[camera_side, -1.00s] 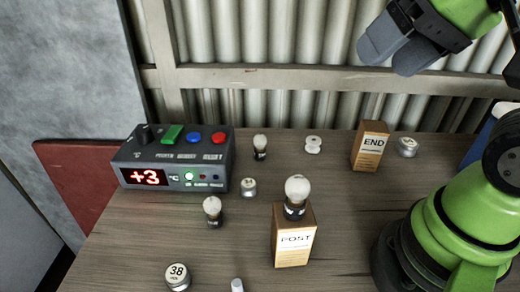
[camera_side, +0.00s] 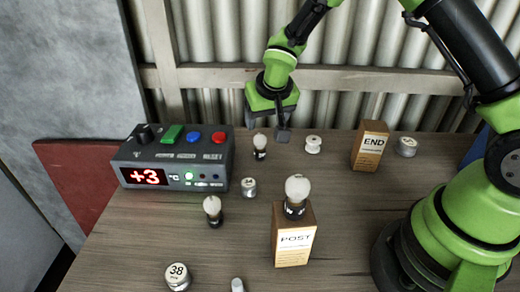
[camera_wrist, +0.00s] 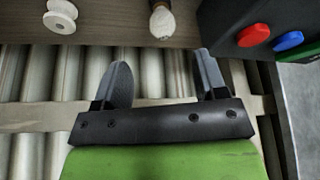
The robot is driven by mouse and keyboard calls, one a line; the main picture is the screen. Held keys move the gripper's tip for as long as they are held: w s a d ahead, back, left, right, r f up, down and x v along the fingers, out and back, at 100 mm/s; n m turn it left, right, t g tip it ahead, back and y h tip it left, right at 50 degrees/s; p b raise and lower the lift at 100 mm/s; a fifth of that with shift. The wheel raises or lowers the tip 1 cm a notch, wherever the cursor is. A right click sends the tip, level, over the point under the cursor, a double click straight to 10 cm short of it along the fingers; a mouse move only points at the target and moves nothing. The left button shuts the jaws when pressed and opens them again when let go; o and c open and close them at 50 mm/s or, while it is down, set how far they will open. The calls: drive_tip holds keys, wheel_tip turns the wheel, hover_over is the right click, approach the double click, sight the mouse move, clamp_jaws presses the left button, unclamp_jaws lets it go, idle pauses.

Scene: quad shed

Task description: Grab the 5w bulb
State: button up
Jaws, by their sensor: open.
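Three bulbs with frosted white globes and dark bases show in the side view: a small one at the back (camera_side: 260,147), one in front of the control box (camera_side: 213,211), and a larger one on top of the POST box (camera_side: 296,196). I cannot read a wattage on any of them. My gripper (camera_side: 267,122) is open and empty, above the table's back edge and close to the back bulb. In the wrist view that bulb (camera_wrist: 162,20) shows beyond my gripper (camera_wrist: 163,78), roughly between its fingers and not touched by them.
The control box (camera_side: 176,160) reads +3 and stands left of the back bulb. A white spool (camera_side: 313,145) is to its right. The END box (camera_side: 370,146), POST box (camera_side: 293,245) and several small round cans (camera_side: 178,276) stand around. A corrugated wall is behind.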

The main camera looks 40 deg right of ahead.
sight(262, 134)
drive_tip(key=x, duration=0.4)
drive_tip(key=shift+f, duration=0.2)
drive_tip(key=shift+a+x, duration=0.15)
drive_tip(key=shift+x, duration=1.25)
drive_tip(key=shift+a+x, duration=0.2)
drive_tip(key=shift+x, duration=1.2)
drive_tip(key=shift+s+f, duration=0.1)
drive_tip(key=c, duration=1)
